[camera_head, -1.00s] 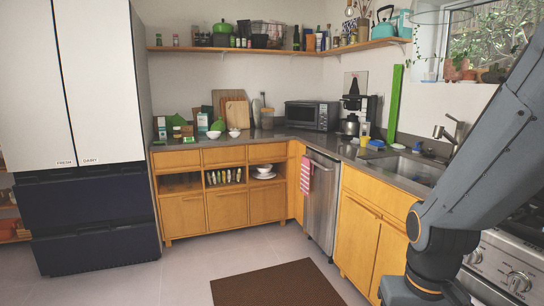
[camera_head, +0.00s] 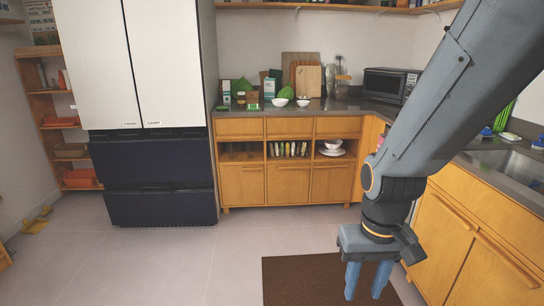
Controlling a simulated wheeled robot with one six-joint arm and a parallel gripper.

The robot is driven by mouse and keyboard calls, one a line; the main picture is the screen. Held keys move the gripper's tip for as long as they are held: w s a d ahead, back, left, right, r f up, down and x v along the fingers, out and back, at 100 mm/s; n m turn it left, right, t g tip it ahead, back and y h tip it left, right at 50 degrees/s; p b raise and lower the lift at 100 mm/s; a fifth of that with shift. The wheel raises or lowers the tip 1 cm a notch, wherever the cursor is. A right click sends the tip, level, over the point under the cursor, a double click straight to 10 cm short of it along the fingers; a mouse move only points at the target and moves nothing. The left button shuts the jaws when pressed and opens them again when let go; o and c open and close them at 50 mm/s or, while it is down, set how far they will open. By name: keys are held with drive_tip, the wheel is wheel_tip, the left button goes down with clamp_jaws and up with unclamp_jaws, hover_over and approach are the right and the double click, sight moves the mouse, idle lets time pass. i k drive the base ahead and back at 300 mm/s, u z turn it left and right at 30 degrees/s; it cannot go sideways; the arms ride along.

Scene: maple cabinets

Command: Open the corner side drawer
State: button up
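The maple cabinet (camera_head: 212,165) by the back wall has a row of three drawers under the dark counter. Its right drawer (camera_head: 338,125), nearest the corner, looks shut. The middle drawer (camera_head: 289,126) and the left drawer (camera_head: 238,127) also look shut. My gripper (camera_head: 367,281) points down over the brown mat, in front of and well below the drawers. Its two blue fingers are apart with nothing between them, so it is open. My arm hides part of the corner and the right-hand counter.
A brown mat (camera_head: 310,280) lies on the floor in front of me. The fridge (camera_head: 150,100) stands left of the cabinet, and more cabinets (camera_head: 470,240) run along the right. Bowls and boards stand on the counter. The floor left of the mat is clear.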

sight(326, 127)
drive_tip(key=u, duration=0.4)
drive_tip(key=i, duration=1.75)
drive_tip(key=z, duration=0.35)
drive_tip(key=i, duration=1.85)
drive_tip(key=z, duration=0.65)
